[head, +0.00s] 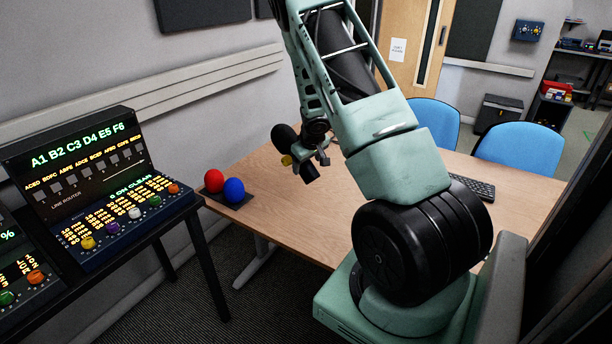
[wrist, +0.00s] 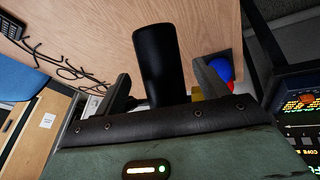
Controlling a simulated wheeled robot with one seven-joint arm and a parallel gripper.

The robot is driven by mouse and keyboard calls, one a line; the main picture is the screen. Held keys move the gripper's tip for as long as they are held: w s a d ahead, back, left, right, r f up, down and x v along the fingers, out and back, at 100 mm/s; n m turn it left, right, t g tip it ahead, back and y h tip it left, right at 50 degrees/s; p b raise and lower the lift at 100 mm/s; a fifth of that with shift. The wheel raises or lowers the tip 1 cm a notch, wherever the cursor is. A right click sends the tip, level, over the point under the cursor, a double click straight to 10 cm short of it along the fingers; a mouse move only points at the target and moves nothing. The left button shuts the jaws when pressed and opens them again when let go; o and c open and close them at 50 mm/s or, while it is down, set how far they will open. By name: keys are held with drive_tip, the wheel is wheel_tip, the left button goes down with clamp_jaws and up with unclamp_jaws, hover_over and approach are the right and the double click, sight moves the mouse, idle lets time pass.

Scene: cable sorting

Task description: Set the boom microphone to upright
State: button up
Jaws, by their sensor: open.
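The boom microphone appears to be the black, rounded thing (head: 285,137) beside my gripper in the head view, partly hidden by my arm. In the wrist view a black cylinder (wrist: 158,55), which looks like the microphone, stands out between the two fingers. My gripper (head: 307,166) is over the left part of the table. It is open in the wrist view (wrist: 161,78), with one finger on each side of the cylinder and gaps visible. The cylinder's lower end is hidden by the gripper body. I cannot tell its exact tilt.
A red ball (head: 214,181) and a blue ball (head: 234,190) sit on a dark pad at the left edge of the wooden table (head: 310,222). A lit line router console (head: 110,205) stands left. A keyboard (head: 473,187) and blue chairs (head: 520,150) are at right.

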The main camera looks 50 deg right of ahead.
drive_tip(key=shift+b+x, duration=0.3)
drive_tip(key=shift+x, duration=2.05)
drive_tip(key=c, duration=1.4)
